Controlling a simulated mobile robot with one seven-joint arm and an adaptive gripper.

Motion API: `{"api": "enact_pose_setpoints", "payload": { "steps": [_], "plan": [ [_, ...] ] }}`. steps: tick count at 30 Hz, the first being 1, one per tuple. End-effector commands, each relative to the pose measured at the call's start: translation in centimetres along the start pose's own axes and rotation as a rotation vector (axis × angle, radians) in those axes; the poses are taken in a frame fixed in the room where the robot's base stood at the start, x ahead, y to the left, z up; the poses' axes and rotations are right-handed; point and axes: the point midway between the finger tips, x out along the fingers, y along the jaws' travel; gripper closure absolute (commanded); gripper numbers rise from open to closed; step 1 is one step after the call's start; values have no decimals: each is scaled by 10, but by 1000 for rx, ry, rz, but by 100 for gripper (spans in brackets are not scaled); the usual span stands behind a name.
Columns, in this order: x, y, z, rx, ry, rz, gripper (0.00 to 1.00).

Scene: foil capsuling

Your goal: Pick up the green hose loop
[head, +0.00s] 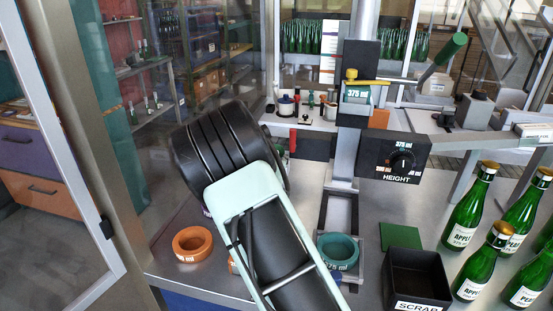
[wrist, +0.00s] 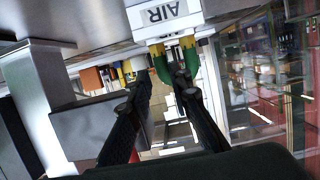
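In the wrist view the green hose loop (wrist: 162,68) shows as two green lengths below yellow fittings, under a white box marked AIR (wrist: 163,14). My gripper (wrist: 161,74) is open, its two dark fingers spread and pointing at the hose. One green length shows in the gap between the fingertips. The other shows behind and beside the right fingertip, which partly covers the loop. I cannot tell whether a finger touches the hose. In the head view my arm hides the gripper, and I cannot make out the hose loop there.
On the bench are an orange ring (head: 192,256), a teal ring (head: 338,266), a green pad (head: 400,236) and a black scrap bin (head: 418,277). Several green bottles (head: 465,218) stand at right. A height-dial box (head: 380,155) and a post stand beyond my arm.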

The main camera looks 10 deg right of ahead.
Motion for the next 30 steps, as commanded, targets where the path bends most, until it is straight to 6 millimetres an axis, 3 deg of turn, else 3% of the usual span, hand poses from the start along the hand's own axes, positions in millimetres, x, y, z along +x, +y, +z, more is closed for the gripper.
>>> {"api": "enact_pose_setpoints", "payload": {
  "steps": [8, 18, 28, 30],
  "plan": [
    [20, 0, 0, -1, 0, 0, 81],
    [60, -2, 0, 1, 0, 0, 81],
    [66, -2, 0, 2, 0, -1, 81],
    [66, -2, 0, 2, 0, -1, 87]
  ]
}}
